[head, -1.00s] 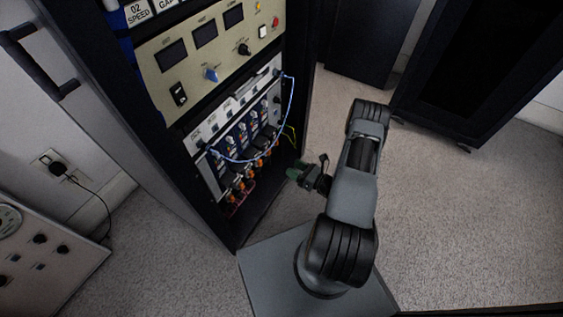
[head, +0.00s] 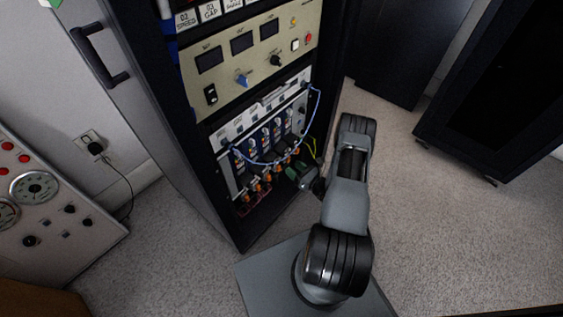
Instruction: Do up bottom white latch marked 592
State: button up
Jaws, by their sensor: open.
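My gripper (head: 299,177), with dark green fingers, is open and low in front of the rack's lower right side. It seems empty. It overlaps the right end of the lower module (head: 226,172) in the picture, and I cannot tell whether it touches anything. This module has white and blue parts in a row, with orange ones below. I cannot make out a white latch or the number 592 at this size. Part of the module's lower right is hidden behind my gripper.
A blue cable (head: 318,110) loops across the module front, and yellow-green wires (head: 312,146) hang near my gripper. A beige panel (head: 262,75) with knobs sits above. A dial console (head: 60,205) stands at left. Carpet (head: 440,220) at right is clear.

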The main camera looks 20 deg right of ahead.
jog(key=b+x, duration=0.1)
jog(key=x, duration=0.5)
jog(key=shift+w+a, duration=0.2)
jog(key=shift+w, duration=0.15)
jog(key=shift+c, duration=0.3)
jog(key=c, duration=0.8)
jog(key=shift+c, duration=0.2)
dwell(0.3)
jog(key=o, duration=0.9)
jog(key=p+v, duration=0.2)
jog(key=v, duration=1.2)
jog(key=shift+p, duration=0.3)
